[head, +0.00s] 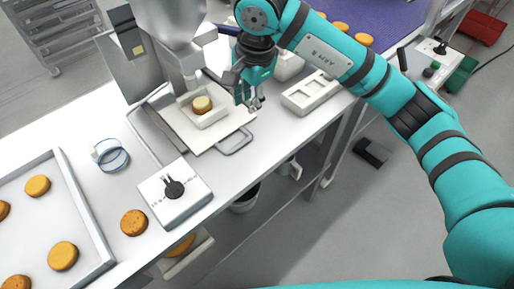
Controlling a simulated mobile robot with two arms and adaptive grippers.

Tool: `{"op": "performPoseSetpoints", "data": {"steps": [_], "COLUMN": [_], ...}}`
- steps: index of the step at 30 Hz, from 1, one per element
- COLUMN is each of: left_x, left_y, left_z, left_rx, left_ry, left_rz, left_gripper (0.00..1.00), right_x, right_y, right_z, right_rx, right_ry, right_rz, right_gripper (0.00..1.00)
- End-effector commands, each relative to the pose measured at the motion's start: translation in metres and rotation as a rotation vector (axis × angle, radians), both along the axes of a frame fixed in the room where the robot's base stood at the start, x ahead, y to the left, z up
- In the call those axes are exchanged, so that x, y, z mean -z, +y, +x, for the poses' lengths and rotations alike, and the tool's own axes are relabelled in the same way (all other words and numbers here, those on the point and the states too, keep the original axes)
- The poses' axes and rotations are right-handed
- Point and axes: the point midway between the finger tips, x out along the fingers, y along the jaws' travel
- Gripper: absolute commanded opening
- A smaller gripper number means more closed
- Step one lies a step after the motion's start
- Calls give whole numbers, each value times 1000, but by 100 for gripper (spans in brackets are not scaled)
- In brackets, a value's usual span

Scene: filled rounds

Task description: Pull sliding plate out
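The sliding plate (190,133) is a pale flat plate under the metal machine, with a grey loop handle (236,142) at its front right edge. A white square mould (214,119) sits on the plate and holds a round (202,104) with a pale top and brown side. My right gripper (250,102) points down just above the plate's right side, behind the handle and to the right of the mould. Its fingers look apart, with nothing seen between them. It does not hold the handle. My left gripper is out of view.
A control box with a black knob (174,188) stands front left of the plate. A glass ring (111,155), a loose round (133,222) and a tray of rounds (81,213) lie left. A white compartment tray (312,93) is right. Open floor lies in front.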

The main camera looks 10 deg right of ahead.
Motion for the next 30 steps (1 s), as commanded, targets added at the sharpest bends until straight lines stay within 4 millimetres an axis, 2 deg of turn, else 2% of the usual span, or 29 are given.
{"op": "performPoseSetpoints", "data": {"steps": [5, 10, 21, 27, 30], "left_x": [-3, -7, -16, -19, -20], "left_y": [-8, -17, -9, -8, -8], "left_z": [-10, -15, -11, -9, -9], "left_rx": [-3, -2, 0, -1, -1], "left_ry": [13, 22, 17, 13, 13], "left_rz": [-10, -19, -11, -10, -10], "left_gripper": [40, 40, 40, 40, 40], "right_x": [15, 48, 127, 157, 165], "right_y": [2, 6, 14, 17, 17], "right_z": [1, 6, 18, 23, 25], "right_rx": [-3, -3, -1, 0, -1], "right_ry": [6, 7, 7, 4, 1], "right_rz": [-2, -1, -1, 0, -1], "right_gripper": [23, 23, 23, 23, 23]}}
